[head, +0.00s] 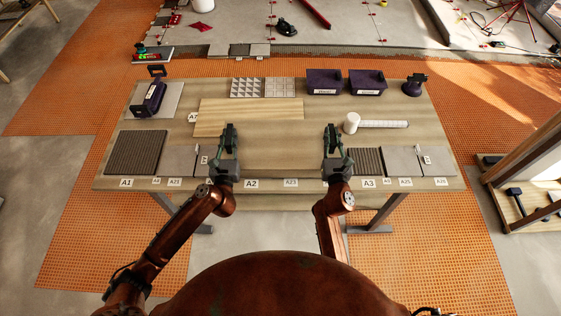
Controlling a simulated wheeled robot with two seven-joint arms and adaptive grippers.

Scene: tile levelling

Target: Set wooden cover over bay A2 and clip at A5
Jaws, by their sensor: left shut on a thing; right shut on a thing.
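My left gripper (229,138) is shut at the left end of a brown wooden cover (281,154). My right gripper (331,138) is shut at its right end. The cover spans between the grippers, behind the A2 label (251,184) at the table's front edge. Its colour nearly matches the table, so its edges are faint. I cannot tell whether it touches the bay below, which is hidden. Small labels stand along the front edge, but I cannot make out A5 among them.
The table (455,183) carries a dark ribbed tile (136,153) at left and another ribbed tile (367,161) at right. Pale boards (250,111) lie behind the grippers. Purple bins (324,80), patterned tiles (262,87) and a white roll (351,122) are farther back.

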